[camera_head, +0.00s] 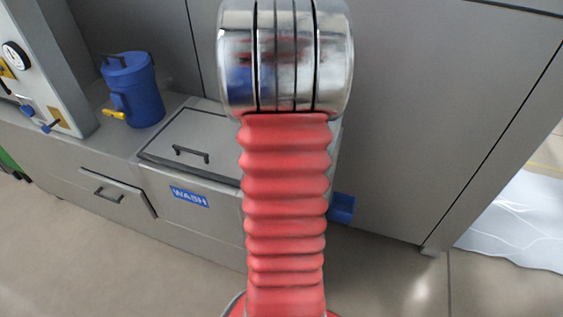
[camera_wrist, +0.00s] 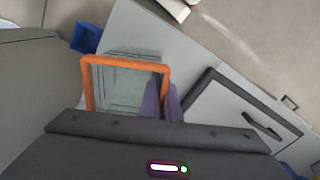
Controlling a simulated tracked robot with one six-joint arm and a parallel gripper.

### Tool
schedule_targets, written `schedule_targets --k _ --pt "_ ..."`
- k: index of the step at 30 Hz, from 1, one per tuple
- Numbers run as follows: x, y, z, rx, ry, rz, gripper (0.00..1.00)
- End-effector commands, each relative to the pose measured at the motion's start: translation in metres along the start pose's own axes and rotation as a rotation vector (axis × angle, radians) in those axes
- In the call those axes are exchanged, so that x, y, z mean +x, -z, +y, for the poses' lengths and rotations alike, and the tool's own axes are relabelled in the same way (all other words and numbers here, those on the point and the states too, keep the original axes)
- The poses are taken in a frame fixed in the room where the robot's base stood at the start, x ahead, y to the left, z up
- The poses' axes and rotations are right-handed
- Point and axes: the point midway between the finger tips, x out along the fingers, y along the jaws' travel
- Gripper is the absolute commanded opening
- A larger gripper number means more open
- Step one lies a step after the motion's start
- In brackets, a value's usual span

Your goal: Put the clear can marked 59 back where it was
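The clear can (camera_wrist: 125,90) shows in the wrist view as a see-through body with an orange rectangular rim, just in front of my gripper's dark body. The grey surface behind shows through it. No number can be read on it. My gripper (camera_wrist: 163,97) has two purple fingers close together at the right side of the can, with the orange rim's right edge running between them. It looks shut on that side wall. The can's lower part is hidden by the gripper body. In the head view my red arm and its chrome joint hide the gripper and the can.
A grey counter holds a lidded basin (camera_head: 190,140) marked WASH, its lid closed. A blue jug (camera_head: 134,90) with a yellow tap stands left of it. A blue piece (camera_head: 342,208) juts out at the counter's right end. A tall grey cabinet (camera_head: 420,110) stands behind. Floor is open in front.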

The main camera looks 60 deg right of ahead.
Motion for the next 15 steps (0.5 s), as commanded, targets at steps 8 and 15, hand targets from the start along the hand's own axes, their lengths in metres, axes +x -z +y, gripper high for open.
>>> schedule_targets --k 8,15 --pt "0.001 0.034 0.014 0.000 0.000 -0.001 0.00" --pt "0.000 0.036 0.015 -0.001 0.000 0.000 0.00"
